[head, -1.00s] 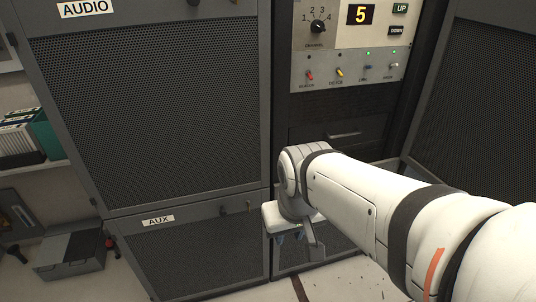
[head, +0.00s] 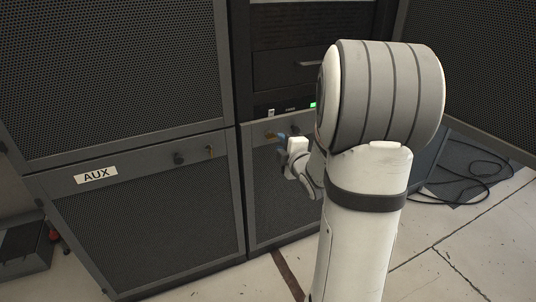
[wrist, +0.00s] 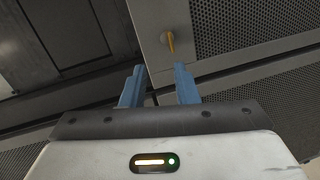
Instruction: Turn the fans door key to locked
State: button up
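In the wrist view a small brass key (wrist: 171,43) sticks out of a grey door frame, beside a round knob (wrist: 163,37). My gripper (wrist: 158,70) has its two blue fingers apart with nothing between them. The key is just beyond the fingertips, nearer the right one, and seems apart from them. In the head view my gripper (head: 279,143) is at the top of the lower mesh door (head: 275,195), right of the AUX door. I see no fans label; my arm hides part of this door.
The AUX door (head: 150,215) has its own knob (head: 179,158) and brass key (head: 209,151). A panel with a green light (head: 312,105) is above the gripper. Black cables (head: 475,175) lie on the floor at right. A dark box (head: 25,248) stands at left.

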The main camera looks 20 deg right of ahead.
aim_at(268, 137)
jog(key=w+f+n+b, duration=0.1)
jog(key=w, duration=0.1)
jog(key=w+f+t+y+b, duration=0.1)
jog(key=w, duration=0.2)
jog(key=w+d+f+n+b, duration=0.1)
jog(key=w, duration=0.1)
jog(key=shift+w+f+n+t, duration=0.15)
jog(key=shift+w+n+t, duration=0.15)
jog(key=shift+w+t, duration=0.1)
grip_shut()
